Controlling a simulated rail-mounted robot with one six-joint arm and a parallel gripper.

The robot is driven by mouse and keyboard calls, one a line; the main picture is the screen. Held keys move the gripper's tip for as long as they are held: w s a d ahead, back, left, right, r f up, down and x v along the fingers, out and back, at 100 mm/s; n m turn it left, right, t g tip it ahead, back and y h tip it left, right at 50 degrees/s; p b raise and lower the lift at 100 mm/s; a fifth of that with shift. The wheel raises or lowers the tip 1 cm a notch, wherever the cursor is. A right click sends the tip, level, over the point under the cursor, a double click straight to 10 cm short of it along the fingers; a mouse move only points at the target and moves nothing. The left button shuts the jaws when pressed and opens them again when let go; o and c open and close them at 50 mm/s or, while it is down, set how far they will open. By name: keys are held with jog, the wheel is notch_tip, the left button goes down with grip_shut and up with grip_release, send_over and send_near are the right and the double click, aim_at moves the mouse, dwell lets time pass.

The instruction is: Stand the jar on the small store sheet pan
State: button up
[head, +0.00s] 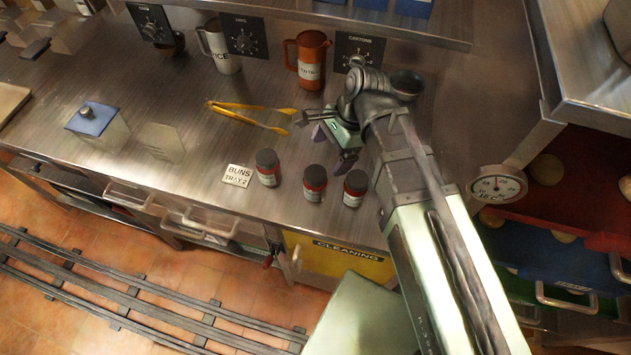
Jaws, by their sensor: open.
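Three small dark-lidded jars with red contents and white labels stand upright on the steel counter: a left jar (267,168), a middle jar (315,184) and a right jar (354,189). I cannot tell which one the task means. My gripper (335,150) is open and empty. It is just behind the middle and right jars, pointing down towards the counter, apart from them as far as I can see. I cannot make out a thing that is clearly the small store sheet pan.
Yellow tongs (245,108) lie left of my gripper. An orange jug (307,60) and a white jug (220,48) stand behind. A buns card (237,175) is beside the left jar. Red (540,200) and blue (575,262) trays sit on the right rack.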

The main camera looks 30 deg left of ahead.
aim_at(316, 173)
jog(key=b+x, duration=1)
jog(key=x, duration=0.1)
jog(key=shift+w+a+f, duration=0.1)
jog(key=shift+a+f, duration=0.05)
jog(key=shift+a, duration=0.15)
jog(key=shift+r, duration=0.25)
jog(key=c, duration=1.3)
jog(key=shift+r, duration=0.15)
